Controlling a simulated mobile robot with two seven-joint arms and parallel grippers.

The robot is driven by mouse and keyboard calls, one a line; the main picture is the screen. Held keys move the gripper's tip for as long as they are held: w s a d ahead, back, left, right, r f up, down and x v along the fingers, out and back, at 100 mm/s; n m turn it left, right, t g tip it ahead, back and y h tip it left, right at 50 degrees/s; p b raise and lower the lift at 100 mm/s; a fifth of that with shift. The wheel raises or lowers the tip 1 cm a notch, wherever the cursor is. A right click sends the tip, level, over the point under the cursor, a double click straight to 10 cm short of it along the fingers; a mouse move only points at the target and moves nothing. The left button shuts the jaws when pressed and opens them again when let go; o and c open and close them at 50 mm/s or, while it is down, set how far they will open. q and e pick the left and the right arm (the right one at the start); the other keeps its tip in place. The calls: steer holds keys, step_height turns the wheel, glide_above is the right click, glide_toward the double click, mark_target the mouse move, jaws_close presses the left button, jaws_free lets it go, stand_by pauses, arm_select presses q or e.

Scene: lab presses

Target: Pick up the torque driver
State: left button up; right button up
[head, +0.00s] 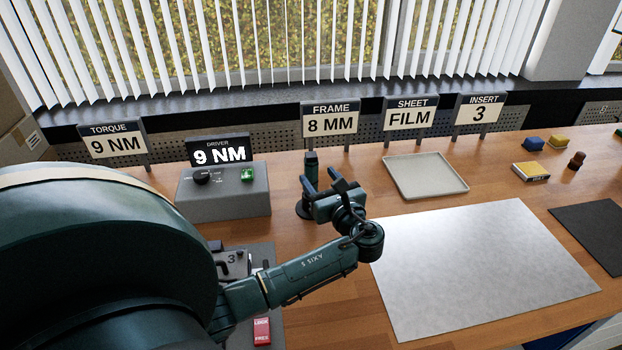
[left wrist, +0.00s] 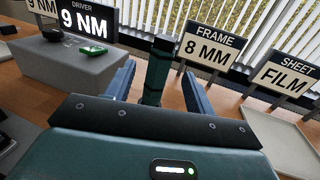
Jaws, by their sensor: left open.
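The torque driver (head: 311,163) appears to be the dark green upright handle behind my left gripper, above a dark round base (head: 303,210) on the bench. It also shows in the left wrist view (left wrist: 157,72), upright between the two blue fingers. My left gripper (head: 320,179) is open, with its fingers pointing at the driver, one to each side in the wrist view (left wrist: 158,80). No contact can be made out. The driver's lower part is hidden by the gripper. My right gripper is not in view.
A grey control box (head: 230,205) with a "9 NM" display (head: 219,152) stands left of the driver. An empty tray (head: 425,177) and a large pale sheet (head: 480,265) lie to the right. Signs line the back. A red-tagged fixture (head: 262,330) is near the front.

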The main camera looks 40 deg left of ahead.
mark_target(314, 171)
arm_select(q)
steer(key=shift+w+a+f+b, duration=0.15)
steer(key=shift+w+a+b, duration=0.15)
steer(key=shift+a+b, duration=0.3)
steer(key=b+x, duration=0.2)
steer(key=x, duration=0.1)
steer(key=shift+w+a+b, duration=0.1)
steer(key=shift+a+b, duration=0.1)
steer(key=shift+b, duration=0.1)
steer(key=shift+w+a, duration=0.15)
steer(key=shift+a, duration=0.15)
steer(key=shift+r, duration=0.2)
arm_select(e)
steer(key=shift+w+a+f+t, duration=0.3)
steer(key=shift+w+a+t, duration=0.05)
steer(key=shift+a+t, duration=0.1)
arm_select(q)
steer(key=c, duration=1.1)
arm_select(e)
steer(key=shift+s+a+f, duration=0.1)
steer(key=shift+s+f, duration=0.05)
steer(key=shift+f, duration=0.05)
arm_select(q)
steer(key=shift+r, duration=0.1)
steer(key=shift+c, duration=0.2)
